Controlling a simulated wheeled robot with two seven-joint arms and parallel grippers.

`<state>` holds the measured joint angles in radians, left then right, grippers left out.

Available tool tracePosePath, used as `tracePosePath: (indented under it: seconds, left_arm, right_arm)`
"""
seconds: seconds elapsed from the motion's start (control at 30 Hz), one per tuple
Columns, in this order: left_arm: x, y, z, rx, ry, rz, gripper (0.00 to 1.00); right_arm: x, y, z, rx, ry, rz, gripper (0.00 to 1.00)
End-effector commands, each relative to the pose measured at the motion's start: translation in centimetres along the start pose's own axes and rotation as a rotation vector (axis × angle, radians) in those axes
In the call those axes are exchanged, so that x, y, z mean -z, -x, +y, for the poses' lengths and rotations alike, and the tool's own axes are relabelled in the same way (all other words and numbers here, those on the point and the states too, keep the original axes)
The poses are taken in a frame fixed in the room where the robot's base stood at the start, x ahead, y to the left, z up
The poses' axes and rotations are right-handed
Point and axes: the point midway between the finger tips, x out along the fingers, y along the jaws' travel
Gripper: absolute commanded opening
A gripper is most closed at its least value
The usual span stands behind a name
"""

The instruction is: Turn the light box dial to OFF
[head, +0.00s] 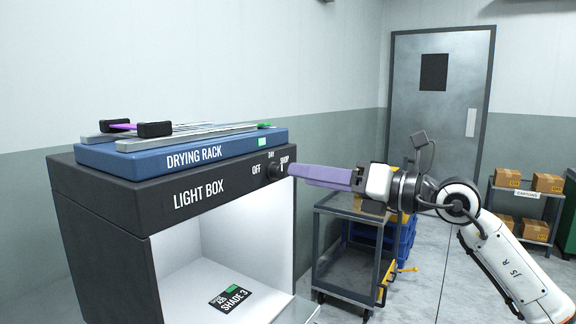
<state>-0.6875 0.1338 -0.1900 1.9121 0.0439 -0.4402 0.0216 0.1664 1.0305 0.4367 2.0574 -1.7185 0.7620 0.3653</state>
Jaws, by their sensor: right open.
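The light box (110,205) is a dark cabinet with a white lit interior. Its black dial (274,172) is at the right end of the front panel, with the labels OFF, DAY and SHOP around it. A small white mark shows at the dial's upper right, toward SHOP, but it is too small to read the setting surely. My right gripper (291,173) reaches in from the right, its long lavender fingers pointing left with their tips close to the dial. It is open; whether the tips touch the dial I cannot tell. My left gripper is out of view.
A blue drying rack (110,158) with metal rails and purple webbing lies on top. A shade card (232,297) lies inside the box. A grey cart (330,265) stands behind my right arm. Cartons on a shelf (522,228) and a door (440,130) are farther back.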

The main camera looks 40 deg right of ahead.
Motion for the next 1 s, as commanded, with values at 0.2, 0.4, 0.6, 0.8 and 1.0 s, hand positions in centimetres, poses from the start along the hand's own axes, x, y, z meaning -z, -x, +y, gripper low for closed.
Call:
tracePosePath:
  seconds: [0.2,0.4,0.6,0.8,1.0]
  left_arm:
    - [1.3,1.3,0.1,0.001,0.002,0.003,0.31]
    - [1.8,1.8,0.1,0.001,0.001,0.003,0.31]
    - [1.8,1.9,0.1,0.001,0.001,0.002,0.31]
    - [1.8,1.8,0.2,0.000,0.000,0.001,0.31]
    - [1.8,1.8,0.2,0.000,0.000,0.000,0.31]
  right_arm:
    - [-0.4,-3.1,0.2,-0.001,-0.001,-0.002,0.43]
    - [-0.2,-5.0,0.1,-0.002,-0.002,-0.002,0.43]
    - [0.0,-5.6,0.0,0.000,-0.001,0.000,0.43]
    - [0.1,-5.6,0.0,0.000,-0.001,0.000,0.43]
    - [0.1,-5.6,0.0,-0.001,-0.001,0.000,0.10]
